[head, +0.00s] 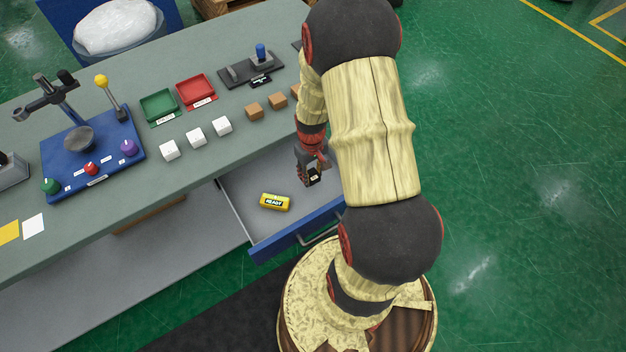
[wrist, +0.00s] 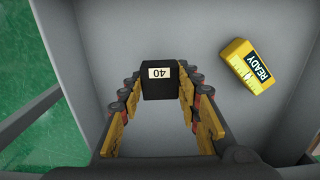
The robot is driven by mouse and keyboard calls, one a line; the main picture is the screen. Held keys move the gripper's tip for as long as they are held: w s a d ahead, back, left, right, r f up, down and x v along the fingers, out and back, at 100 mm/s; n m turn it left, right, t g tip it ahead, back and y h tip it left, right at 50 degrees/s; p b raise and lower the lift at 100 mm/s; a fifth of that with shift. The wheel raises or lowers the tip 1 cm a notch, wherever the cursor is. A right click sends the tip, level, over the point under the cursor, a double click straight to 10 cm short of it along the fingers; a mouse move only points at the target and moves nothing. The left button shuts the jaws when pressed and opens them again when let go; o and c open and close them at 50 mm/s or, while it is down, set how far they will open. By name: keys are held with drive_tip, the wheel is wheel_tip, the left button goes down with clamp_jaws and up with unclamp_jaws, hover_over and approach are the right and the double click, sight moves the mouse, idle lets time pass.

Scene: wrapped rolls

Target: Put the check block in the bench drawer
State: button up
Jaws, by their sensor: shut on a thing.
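The check block is a black block (wrist: 160,84) with a white label that reads 40. It sits between the fingertips of my gripper (wrist: 160,92) in the wrist view. My gripper (head: 310,172) is shut on it, and in the head view the dark block (head: 313,174) shows at its lower end. The bench drawer (head: 283,240) is pulled open, with a blue front and a grey inside. The gripper and block are over the drawer's right part. I cannot tell whether the block touches the drawer floor.
A yellow block marked READY (head: 274,202) lies in the drawer, left of my gripper. On the bench (head: 190,165) above stand white cubes (head: 195,137), brown cubes (head: 254,111), a green tray (head: 159,106), a red tray (head: 196,91) and a blue fixture (head: 92,155).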

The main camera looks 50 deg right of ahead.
sight(313, 178)
drive_tip(key=shift+d+f, duration=0.2)
drive_tip(key=shift+f, duration=0.1)
drive_tip(key=shift+w+d+f+b, duration=0.1)
drive_tip(key=shift+d+f+b, duration=0.1)
drive_tip(key=shift+f+b, duration=1.15)
drive_tip(key=shift+f, duration=0.35)
drive_tip(key=shift+f, duration=0.15)
drive_tip(key=o, duration=1.2)
